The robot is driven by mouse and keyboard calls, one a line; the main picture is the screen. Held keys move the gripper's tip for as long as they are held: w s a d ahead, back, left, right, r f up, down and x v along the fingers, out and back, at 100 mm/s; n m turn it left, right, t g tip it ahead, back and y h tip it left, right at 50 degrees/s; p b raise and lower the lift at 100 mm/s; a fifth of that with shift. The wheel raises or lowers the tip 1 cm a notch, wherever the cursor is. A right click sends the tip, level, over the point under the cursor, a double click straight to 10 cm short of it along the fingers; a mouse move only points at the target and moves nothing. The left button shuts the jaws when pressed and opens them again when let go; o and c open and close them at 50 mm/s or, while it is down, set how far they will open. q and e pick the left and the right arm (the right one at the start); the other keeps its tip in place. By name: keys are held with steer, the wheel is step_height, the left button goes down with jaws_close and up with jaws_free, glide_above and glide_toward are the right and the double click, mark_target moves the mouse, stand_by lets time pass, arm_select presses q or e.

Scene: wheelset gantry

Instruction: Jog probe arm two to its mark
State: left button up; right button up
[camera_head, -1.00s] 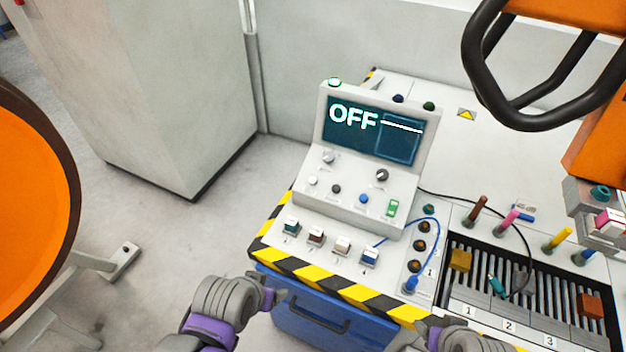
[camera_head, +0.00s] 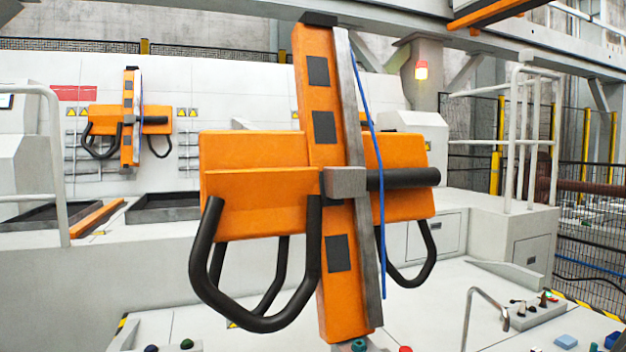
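A large orange probe arm unit (camera_head: 255,180) fills the middle, with an upright orange post, a grey rail, a grey block and black loop handles. A blue cable (camera_head: 379,200) runs down the rail. A second, similar orange unit (camera_head: 127,117) stands farther back at the left. I see no number or mark on either, so I cannot tell which is arm two. Neither of my grippers shows.
White railings (camera_head: 525,130), mesh fencing and a lit red-yellow lamp (camera_head: 421,70) stand behind.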

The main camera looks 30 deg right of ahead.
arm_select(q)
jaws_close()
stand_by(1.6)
